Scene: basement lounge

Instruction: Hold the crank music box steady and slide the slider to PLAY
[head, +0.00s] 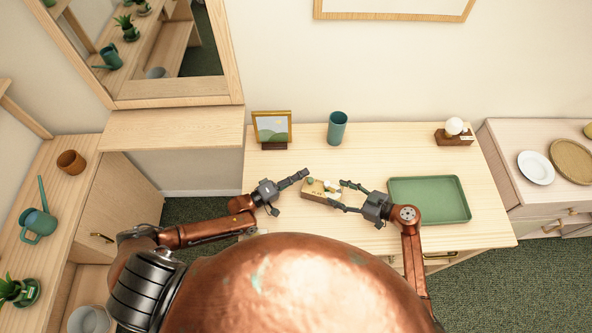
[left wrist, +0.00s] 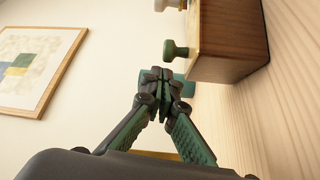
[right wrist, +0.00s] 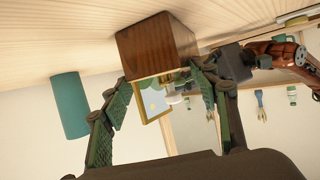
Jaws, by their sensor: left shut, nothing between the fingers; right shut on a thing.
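The crank music box (head: 318,195) is a small wooden block on the table, with a green knob (left wrist: 175,50) and a pale part on its top. My right gripper (head: 340,195) is shut on its right end; the right wrist view shows its wooden side (right wrist: 155,45) between the fingers. My left gripper (head: 306,172) is shut and empty, just off the box's left back side. In the left wrist view its closed tips (left wrist: 155,76) are close to the green knob; I cannot tell whether they touch. The slider's marking is too small to read.
A green tray (head: 430,216) lies right of the box. A teal cup (head: 337,128), a small framed picture (head: 272,128) and a bulb on a wooden base (head: 455,138) stand along the back. The table's front left is clear.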

